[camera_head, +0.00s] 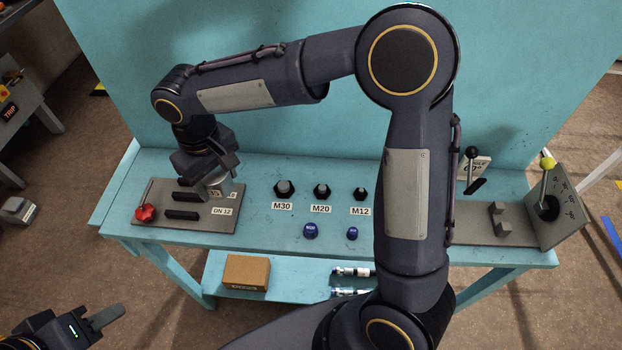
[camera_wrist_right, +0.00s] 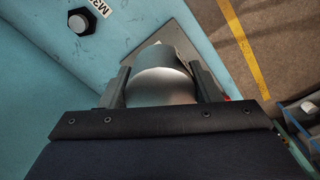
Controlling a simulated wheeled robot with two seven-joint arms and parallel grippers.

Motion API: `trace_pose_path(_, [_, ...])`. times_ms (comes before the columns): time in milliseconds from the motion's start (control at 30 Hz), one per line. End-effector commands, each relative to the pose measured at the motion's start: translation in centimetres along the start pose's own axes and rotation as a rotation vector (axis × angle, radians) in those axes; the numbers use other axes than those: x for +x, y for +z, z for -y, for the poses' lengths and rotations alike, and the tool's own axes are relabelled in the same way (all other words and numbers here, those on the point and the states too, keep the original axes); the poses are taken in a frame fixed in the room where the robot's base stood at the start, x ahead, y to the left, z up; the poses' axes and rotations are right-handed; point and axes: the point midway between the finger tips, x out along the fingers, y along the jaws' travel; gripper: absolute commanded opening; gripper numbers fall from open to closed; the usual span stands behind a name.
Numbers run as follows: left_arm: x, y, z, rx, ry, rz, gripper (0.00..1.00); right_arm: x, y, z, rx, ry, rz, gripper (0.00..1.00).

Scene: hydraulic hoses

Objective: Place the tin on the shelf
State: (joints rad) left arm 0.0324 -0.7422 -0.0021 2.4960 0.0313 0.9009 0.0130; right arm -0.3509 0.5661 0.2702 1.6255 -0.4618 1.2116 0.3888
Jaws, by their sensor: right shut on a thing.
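The tin (camera_head: 219,184) is a silvery metal cylinder. My right gripper (camera_head: 211,184) is shut on it, over the left part of the blue table (camera_head: 260,230), above a grey plate with black bars. In the right wrist view the tin (camera_wrist_right: 163,88) sits between both fingers of the right gripper (camera_wrist_right: 162,85). I cannot tell whether it touches the plate. The shelf (camera_head: 305,284) is the blue board under the table top. My left gripper (camera_head: 107,315) is at the lower left, away from the table; its opening does not show clearly.
A cardboard box (camera_head: 246,272) and labelled cylinders (camera_head: 352,271) are on the shelf. A red knob (camera_head: 145,212) stands on the plate's left. Bolts (camera_head: 284,188) and blue caps (camera_head: 311,230) occupy the table's middle. Levers (camera_head: 472,155) stand at right. My right arm hides part of the table.

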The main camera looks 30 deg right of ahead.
Motion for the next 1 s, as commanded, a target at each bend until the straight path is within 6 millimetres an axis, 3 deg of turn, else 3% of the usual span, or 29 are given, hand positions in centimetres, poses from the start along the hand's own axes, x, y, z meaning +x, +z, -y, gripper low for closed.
trace_pose_path(133, [-0.1, -0.1, -0.1, 0.000, 0.000, 0.000, 0.36, -0.1, 0.9, -0.6, -0.005, 0.000, 0.001, 0.32])
trace_pose_path(267, [-0.6, -0.3, -0.3, 0.000, 0.000, 0.000, 0.36, 1.0, 2.9, -2.6, -0.003, 0.001, 0.003, 0.32])
trace_pose_path(467, [-1.4, -0.7, -0.7, 0.000, 0.000, 0.000, 0.36, 3.2, 6.5, -6.1, -0.002, 0.000, 0.004, 0.32])
trace_pose_path(600, [-1.6, -0.8, -0.7, 0.000, 0.000, 0.000, 0.36, 6.0, 8.2, -7.6, -0.004, -0.002, 0.007, 0.32])
trace_pose_path(1000, [-1.9, -0.9, -0.9, 0.000, 0.000, 0.000, 0.36, 10.0, 10.3, -9.7, -0.007, -0.002, 0.004, 0.32])
